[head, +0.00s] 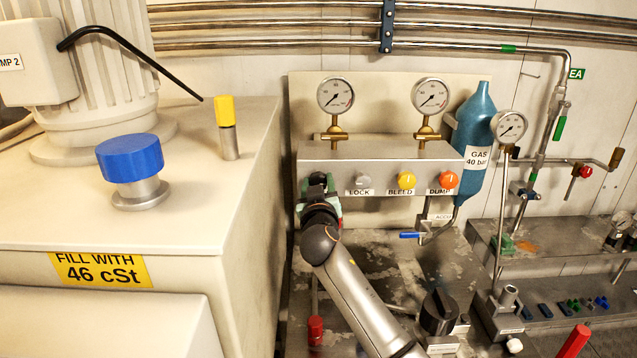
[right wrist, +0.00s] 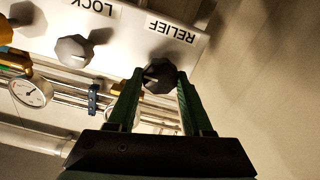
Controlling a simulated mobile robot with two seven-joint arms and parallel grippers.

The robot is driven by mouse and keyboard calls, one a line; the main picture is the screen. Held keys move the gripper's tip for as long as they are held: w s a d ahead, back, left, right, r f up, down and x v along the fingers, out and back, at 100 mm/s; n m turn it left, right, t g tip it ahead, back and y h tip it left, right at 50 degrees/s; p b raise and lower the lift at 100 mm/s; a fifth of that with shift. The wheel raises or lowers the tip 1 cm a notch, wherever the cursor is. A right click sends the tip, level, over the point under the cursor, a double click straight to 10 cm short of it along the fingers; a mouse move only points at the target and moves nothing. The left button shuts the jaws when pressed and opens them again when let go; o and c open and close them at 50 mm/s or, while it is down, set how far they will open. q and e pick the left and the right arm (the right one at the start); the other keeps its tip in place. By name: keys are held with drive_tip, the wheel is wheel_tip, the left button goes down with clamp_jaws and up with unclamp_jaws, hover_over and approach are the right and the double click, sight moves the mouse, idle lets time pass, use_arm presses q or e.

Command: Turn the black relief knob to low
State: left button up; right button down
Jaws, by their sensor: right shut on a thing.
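The black relief knob (right wrist: 159,76) sits on the front of the grey valve block (head: 380,152), beside the RELIEF label (right wrist: 171,31) in the right wrist view, which is upside down. In the head view the knob (head: 318,178) shows only in part at the block's left end, above my gripper. My right gripper (right wrist: 160,84) has its green fingers on both sides of the knob and is shut on it. A small light mark shows on the knob's face; the setting it points to cannot be read. In the head view my right gripper (head: 319,195) is mostly hidden by its wrist. My left gripper is not in view.
On the same block are the grey LOCK knob (head: 362,180), yellow BLEED knob (head: 406,181) and orange DUMP knob (head: 448,180). Two gauges (head: 335,96) stand above. A white tank with a blue cap (head: 130,158) stands close on the left.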

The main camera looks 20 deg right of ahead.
drive_tip(key=n+p, duration=0.1)
drive_tip(key=n, duration=0.3)
drive_tip(key=shift+n, duration=0.4)
drive_tip(key=n+p, duration=0.1)
drive_tip(key=n, duration=0.2)
drive_tip(key=shift+n, duration=0.3)
drive_tip(key=shift+f+n, duration=0.15)
drive_tip(key=shift+n, duration=4.75)
drive_tip(key=shift+c, duration=1.5)
unclamp_jaws()
drive_tip(key=shift+s+a, duration=0.1)
drive_tip(key=b+v, duration=0.1)
drive_tip(key=v, duration=1.1)
